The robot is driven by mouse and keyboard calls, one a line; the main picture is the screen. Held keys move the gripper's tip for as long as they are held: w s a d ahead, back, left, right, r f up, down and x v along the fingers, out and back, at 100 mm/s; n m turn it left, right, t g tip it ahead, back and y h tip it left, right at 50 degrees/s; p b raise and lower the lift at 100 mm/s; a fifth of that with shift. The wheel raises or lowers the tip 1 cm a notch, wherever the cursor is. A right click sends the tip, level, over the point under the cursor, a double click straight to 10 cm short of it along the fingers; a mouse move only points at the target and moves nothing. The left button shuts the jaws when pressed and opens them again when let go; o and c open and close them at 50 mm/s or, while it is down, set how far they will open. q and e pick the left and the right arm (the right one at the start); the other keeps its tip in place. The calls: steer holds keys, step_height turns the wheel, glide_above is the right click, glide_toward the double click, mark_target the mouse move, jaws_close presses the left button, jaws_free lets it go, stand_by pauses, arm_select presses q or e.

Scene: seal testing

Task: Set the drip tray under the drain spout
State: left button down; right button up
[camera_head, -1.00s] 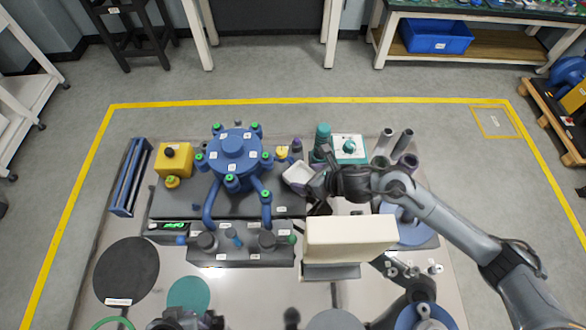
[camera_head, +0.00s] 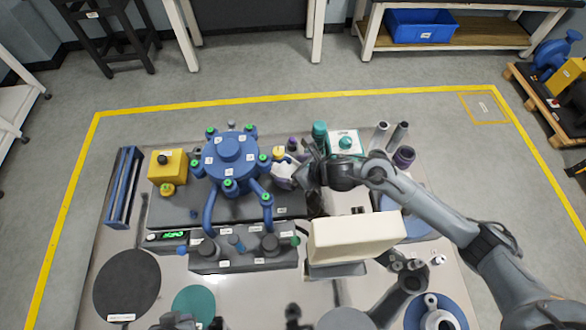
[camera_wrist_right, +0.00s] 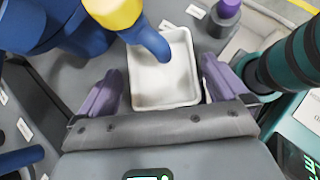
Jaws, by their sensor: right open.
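The white drip tray (camera_head: 281,179) sits at the right side of the blue vessel (camera_head: 232,150). In the right wrist view the tray (camera_wrist_right: 165,82) is empty, and the blue drain spout (camera_wrist_right: 150,42) overlaps its upper left part, pointing down over it. My right gripper (camera_wrist_right: 160,92) is open, its two purple fingers on either side of the tray with a small gap showing at the left. In the head view the right gripper (camera_head: 300,172) is partly hidden by its own wrist. A dark part at the bottom edge may be my left gripper (camera_head: 178,322), cut off.
A teal bottle (camera_head: 319,131) and a white box with a teal knob (camera_head: 345,143) stand just right of the gripper. A grey manifold block (camera_head: 243,258) lies in front. A yellow block (camera_head: 168,166) is at left. Flat discs lie at the front.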

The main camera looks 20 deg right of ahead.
arm_select(q)
step_height(320, 180, up, 3)
steer(key=p, duration=0.2)
steer(key=shift+d+f+p, duration=0.1)
steer(key=shift+f+p, duration=0.05)
steer(key=shift+p, duration=0.15)
arm_select(e)
steer(key=v, duration=1.2)
